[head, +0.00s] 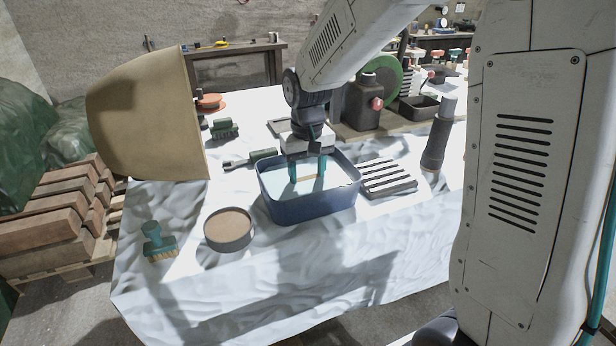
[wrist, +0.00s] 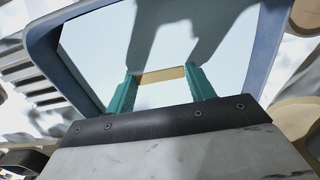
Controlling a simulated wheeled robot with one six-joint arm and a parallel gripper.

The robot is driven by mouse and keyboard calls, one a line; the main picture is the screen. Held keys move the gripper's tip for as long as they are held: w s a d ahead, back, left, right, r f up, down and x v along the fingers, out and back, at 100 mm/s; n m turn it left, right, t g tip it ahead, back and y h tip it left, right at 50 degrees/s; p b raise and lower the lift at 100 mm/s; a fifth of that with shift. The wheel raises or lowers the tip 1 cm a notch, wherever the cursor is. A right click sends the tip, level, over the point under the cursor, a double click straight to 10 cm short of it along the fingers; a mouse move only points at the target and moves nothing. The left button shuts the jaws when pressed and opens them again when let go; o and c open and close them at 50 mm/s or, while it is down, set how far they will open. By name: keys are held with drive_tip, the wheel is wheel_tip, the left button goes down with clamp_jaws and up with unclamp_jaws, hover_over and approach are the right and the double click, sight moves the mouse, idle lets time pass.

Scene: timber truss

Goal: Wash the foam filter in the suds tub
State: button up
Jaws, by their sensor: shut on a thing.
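A blue tub (head: 311,209) stands on the cloth-covered table, filled with pale, whitish liquid. It also fills much of the wrist view (wrist: 48,47). My gripper (head: 307,172) points down into the tub, its teal fingers reaching to the liquid. In the wrist view my gripper (wrist: 162,78) is shut on a thin tan piece, the foam filter (wrist: 161,75), held between the fingertips. Only a narrow tan strip of the filter shows; the rest is hidden by the liquid. In the head view the filter is a small tan sliver between the fingers.
A round tan-topped tin (head: 229,228) and a teal-handled brush (head: 158,241) stand left of the tub. A slatted rack (head: 386,178) is close on its right, with a dark cylinder (head: 438,138) beyond. A large tan curved shell (head: 145,115) rises at the left. The front cloth is clear.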

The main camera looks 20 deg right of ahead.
wheel_tip(320, 180, up, 10)
drive_tip(key=shift+r, duration=0.25)
idle(0.8)
drive_tip(key=shift+d, duration=0.1)
idle(1.1)
